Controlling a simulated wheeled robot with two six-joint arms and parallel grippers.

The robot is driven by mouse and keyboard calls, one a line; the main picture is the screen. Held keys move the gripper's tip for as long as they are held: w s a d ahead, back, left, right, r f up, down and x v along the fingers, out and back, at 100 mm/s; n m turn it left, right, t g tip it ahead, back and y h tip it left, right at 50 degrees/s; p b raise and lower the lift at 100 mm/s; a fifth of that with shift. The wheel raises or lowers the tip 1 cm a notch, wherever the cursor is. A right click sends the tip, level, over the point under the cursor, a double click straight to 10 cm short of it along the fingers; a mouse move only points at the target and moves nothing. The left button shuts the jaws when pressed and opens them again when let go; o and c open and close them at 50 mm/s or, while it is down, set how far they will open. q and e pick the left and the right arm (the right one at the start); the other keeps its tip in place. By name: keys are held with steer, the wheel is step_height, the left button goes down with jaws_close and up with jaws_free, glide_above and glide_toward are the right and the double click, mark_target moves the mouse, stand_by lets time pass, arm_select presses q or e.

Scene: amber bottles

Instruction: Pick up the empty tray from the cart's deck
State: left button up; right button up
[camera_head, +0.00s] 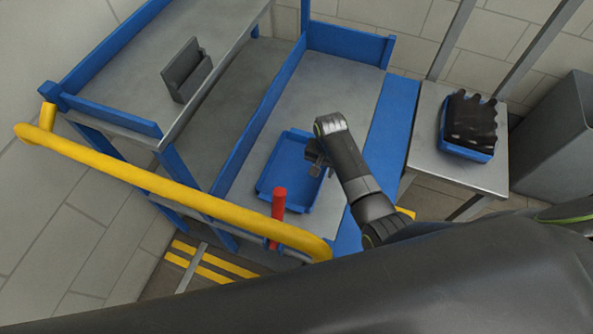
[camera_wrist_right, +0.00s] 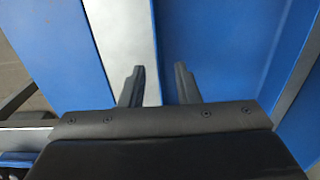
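The empty blue tray (camera_head: 285,165) lies on the grey deck (camera_head: 335,85) of the cart, near the end with the yellow handle. My right gripper (camera_head: 315,165) is over the tray's right side in the head view and hides part of its rim. In the right wrist view the fingers of my right gripper (camera_wrist_right: 159,85) are apart with nothing held between them. The blue tray (camera_wrist_right: 225,45) fills the area right of centre there, and its edge runs between the fingers. I cannot tell whether the fingers touch it. My left gripper is not in view.
The yellow handle (camera_head: 165,185) with a red grip (camera_head: 279,204) crosses in front of the tray. A grey holder (camera_head: 186,72) stands on the upper shelf. At right, a side table (camera_head: 425,125) bears a blue crate (camera_head: 465,150) of dark bottles, beside a grey bin (camera_head: 553,140).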

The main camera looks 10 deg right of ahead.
mark_target(324, 176)
steer(key=shift+d+f+b, duration=0.15)
steer(key=shift+f+b, duration=0.2)
steer(key=shift+f, duration=1.95)
steer(key=shift+c, duration=0.4)
jaws_close()
